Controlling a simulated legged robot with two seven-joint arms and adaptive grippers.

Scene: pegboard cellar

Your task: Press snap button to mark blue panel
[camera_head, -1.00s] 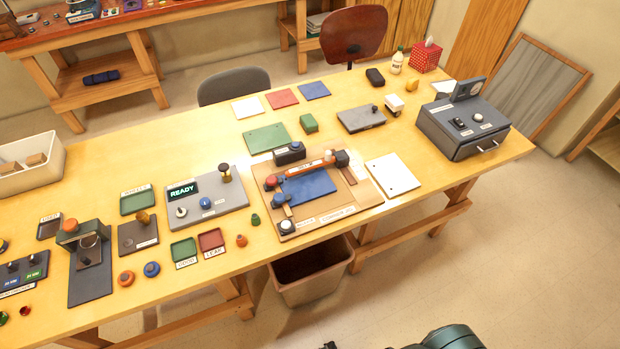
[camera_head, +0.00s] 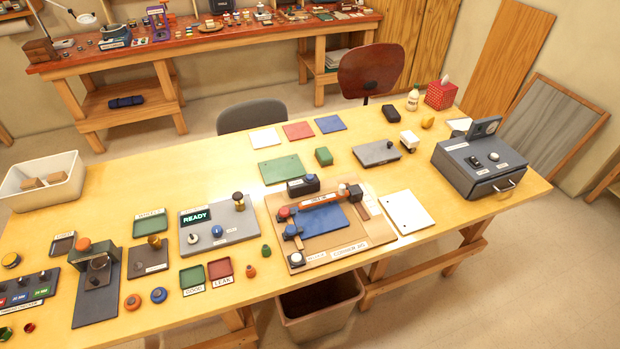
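A blue panel (camera_head: 324,217) lies flat on a tan wooden jig board (camera_head: 372,238) right of the table's middle. An orange-red bar (camera_head: 322,199) runs along its back edge. Another blue panel (camera_head: 330,123) lies flat farther back. Neither gripper is in view.
A grey "READY" console (camera_head: 222,230) is left of the jig. A white panel (camera_head: 407,212) and a dark grey drawer box (camera_head: 478,168) are to its right. A bin (camera_head: 320,309) stands under the front edge. Chairs stand behind the table.

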